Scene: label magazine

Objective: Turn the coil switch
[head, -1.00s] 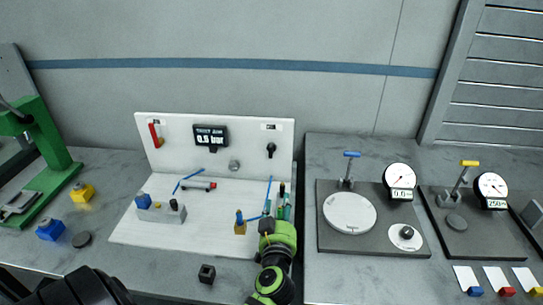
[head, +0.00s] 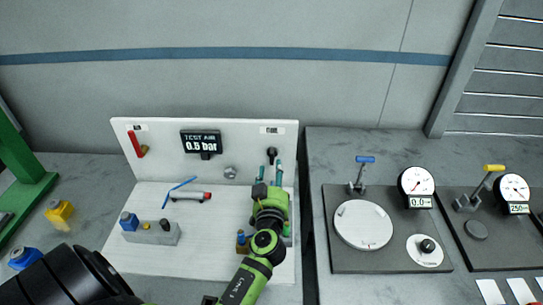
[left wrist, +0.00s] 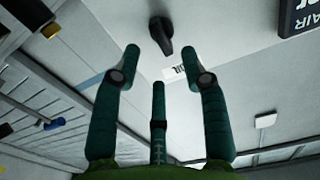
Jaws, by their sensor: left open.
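The coil switch is a black knob (head: 272,155) on the upright white panel, at its upper right below a small label (head: 271,130). The knob also shows in the left wrist view (left wrist: 160,35), just beyond the fingertips. My left gripper (head: 269,172) is green with teal fingers and points at the panel just below the knob. In the left wrist view its fingers (left wrist: 163,62) are spread apart, with nothing between them. The knob looks clear of the fingers. My right gripper is not in view.
A display (head: 201,143) reading 0.6 bar and a red lever (head: 136,144) are on the panel. A grey block (head: 155,233) with a blue part and a small cylinder (head: 187,196) are on the white base. Gauge fixtures (head: 340,260) stand on the right bench.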

